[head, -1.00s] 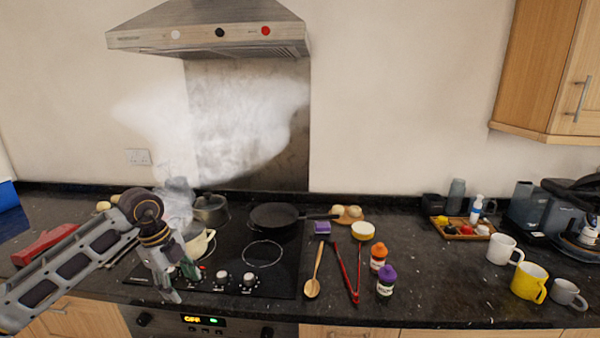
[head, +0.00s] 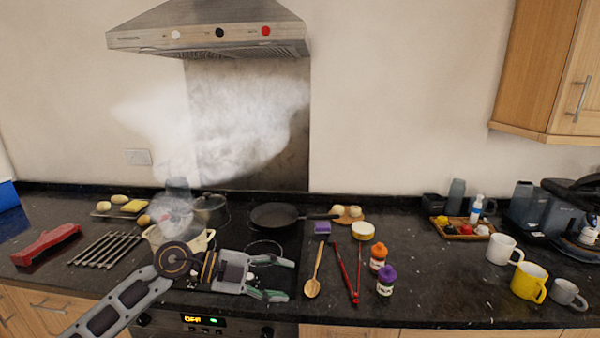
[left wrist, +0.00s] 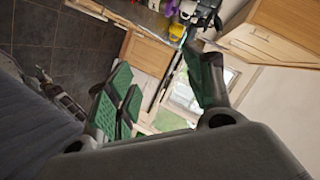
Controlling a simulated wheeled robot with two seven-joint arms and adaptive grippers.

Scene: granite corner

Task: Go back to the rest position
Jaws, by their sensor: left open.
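My left gripper (head: 272,277) is open and empty in the head view. It points right, over the front part of the black hob (head: 200,297). It hides part of the hob and its knobs. In the left wrist view its green-padded fingers (left wrist: 165,92) are spread apart with nothing between them. My right gripper is not in the head view.
A steaming cream pot (head: 205,240) stands behind my left wrist. A frying pan (head: 274,215) is at the back of the hob. A wooden spoon (head: 314,275), red tongs (head: 346,275) and two bottles (head: 386,280) lie or stand to the right. Mugs (head: 528,283) are further right.

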